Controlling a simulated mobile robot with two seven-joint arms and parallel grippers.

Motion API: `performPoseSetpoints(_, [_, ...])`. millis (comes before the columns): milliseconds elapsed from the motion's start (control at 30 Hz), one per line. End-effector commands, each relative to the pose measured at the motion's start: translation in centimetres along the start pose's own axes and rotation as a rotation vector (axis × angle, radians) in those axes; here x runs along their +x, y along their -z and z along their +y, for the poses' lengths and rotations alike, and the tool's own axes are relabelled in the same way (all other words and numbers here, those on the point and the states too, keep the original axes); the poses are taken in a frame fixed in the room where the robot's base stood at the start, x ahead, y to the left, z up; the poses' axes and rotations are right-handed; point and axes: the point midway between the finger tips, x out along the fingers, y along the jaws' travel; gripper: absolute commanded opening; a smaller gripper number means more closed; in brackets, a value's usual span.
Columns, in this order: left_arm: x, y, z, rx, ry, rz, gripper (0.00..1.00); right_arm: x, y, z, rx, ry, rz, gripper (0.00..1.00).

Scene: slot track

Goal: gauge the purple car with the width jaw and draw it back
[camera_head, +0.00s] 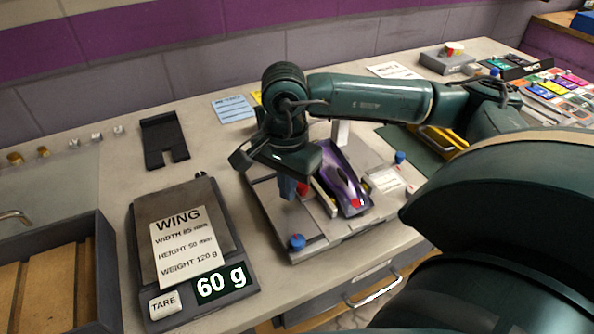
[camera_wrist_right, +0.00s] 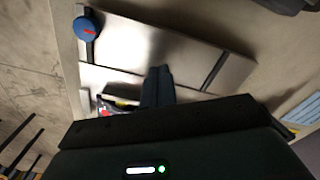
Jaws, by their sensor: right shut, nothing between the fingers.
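The purple car (camera_head: 343,180) sits on the right part of the grey gauge plate (camera_head: 330,236), with a pale bar, apparently the width jaw (camera_head: 325,197), along its left side. I cannot tell whether the bar touches the car. A red knob (camera_head: 303,188) is left of the bar. My right gripper (camera_head: 287,188) is shut and empty, pointing down over the plate's left part, close beside the red knob. In the right wrist view its fingers (camera_wrist_right: 157,87) are together above the plate. Most of the car is hidden there. My left gripper is not in view.
Blue knobs stand at the plate's front corner (camera_head: 297,241) and right side (camera_head: 400,157). A scale (camera_head: 140,235) reading 60 g bears a WING card (camera_head: 182,245). A black slotted plate (camera_head: 163,140) lies behind it. A wooden-bottomed tray (camera_head: 85,240) is at left.

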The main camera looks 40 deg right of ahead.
Motion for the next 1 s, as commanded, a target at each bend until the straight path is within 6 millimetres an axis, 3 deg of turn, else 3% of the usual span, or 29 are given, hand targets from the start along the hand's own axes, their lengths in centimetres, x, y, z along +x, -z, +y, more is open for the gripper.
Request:
performPoseSetpoints(267, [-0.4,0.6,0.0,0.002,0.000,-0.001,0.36,-1.1,-0.1,0.0,0.000,0.000,0.000,0.00])
performPoseSetpoints(1000, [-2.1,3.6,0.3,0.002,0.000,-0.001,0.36,-7.1,-0.1,0.0,-0.001,0.000,0.000,0.00])
